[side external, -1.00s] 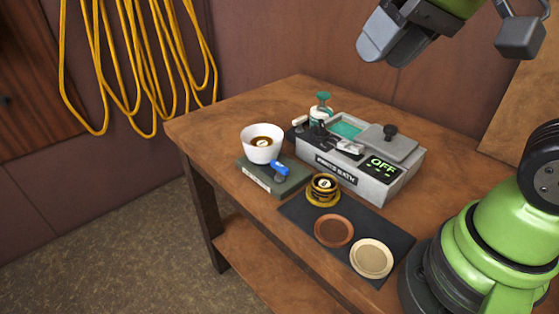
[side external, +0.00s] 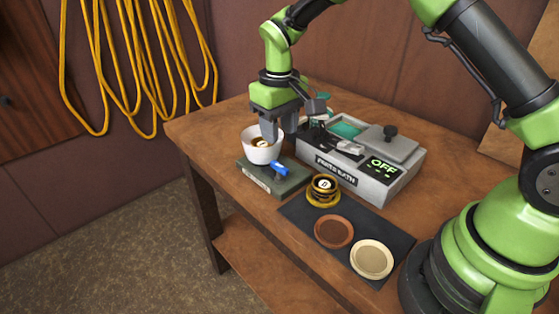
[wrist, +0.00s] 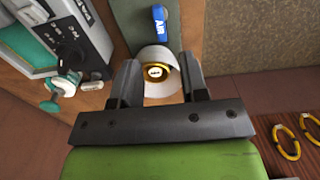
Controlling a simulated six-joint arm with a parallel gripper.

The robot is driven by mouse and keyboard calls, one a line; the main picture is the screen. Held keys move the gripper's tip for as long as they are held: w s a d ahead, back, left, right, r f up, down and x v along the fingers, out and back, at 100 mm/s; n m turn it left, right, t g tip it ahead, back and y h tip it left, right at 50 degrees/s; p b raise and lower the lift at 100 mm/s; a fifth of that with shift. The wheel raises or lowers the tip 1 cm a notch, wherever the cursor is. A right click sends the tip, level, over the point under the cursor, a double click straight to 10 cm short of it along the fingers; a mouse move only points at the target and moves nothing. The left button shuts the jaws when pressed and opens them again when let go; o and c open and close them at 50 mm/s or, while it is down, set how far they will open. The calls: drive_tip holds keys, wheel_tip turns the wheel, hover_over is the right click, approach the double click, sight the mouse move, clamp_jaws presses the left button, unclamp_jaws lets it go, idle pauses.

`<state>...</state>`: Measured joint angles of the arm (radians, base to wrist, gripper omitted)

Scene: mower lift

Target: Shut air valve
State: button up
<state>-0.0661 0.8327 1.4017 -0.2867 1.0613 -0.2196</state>
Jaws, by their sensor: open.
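The air valve's blue lever (side external: 281,168) sits on a dark green-grey block (side external: 260,183) near the table's left edge. In the wrist view the blue lever (wrist: 160,24), marked AIR, shows beyond the fingertips. A white cup (side external: 262,152) with a brass-coloured piece inside stands on the back part of the same block. My gripper (side external: 279,132) is open and points down close by the cup. In the wrist view the cup (wrist: 161,87) shows between my two fingers, with nothing visibly clamped. How far the fingertips are above or beside the cup cannot be told exactly.
A grey bath unit (side external: 375,180) with a display reading OFF stands to the right. A dark mat (side external: 298,212) in front bears a brass-and-black piece (side external: 323,189), a brown dish (side external: 333,231) and a cream dish (side external: 372,258). Yellow cables (side external: 130,60) hang on the wall.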

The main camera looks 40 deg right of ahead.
sight(279, 165)
wheel_tip(279, 165, down, 8)
drive_tip(key=shift+f, duration=0.2)
clamp_jaws()
